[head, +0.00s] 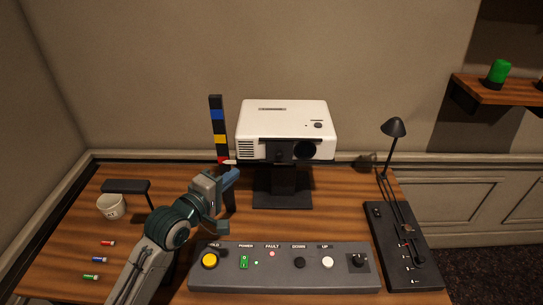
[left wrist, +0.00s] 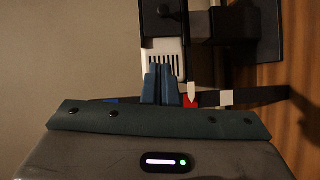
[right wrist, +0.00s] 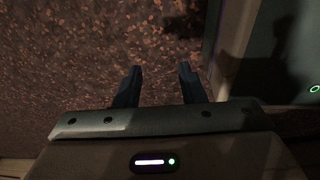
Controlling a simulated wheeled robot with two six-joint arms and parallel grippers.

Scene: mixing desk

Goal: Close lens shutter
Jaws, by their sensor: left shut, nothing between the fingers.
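A white projector (head: 285,118) stands on a black pedestal at the back of the desk. Its dark round lens (head: 305,151) faces me, at the right of a black front strip with a small knob (head: 279,155). The lens looks uncovered, though it is dark. My left gripper (head: 231,176) is shut and empty, below and left of the projector, apart from it. In the left wrist view the shut fingers (left wrist: 160,84) appear before the projector's vent (left wrist: 163,58). My right gripper (right wrist: 158,80) is open and empty, over the speckled floor.
A colour-banded post (head: 217,125) with a white pointer stands beside the projector's left side. A control panel (head: 285,280) lies at the front. A black slider box (head: 405,240) and lamp (head: 394,128) are right. A white mug (head: 110,206) and small coloured cylinders lie left.

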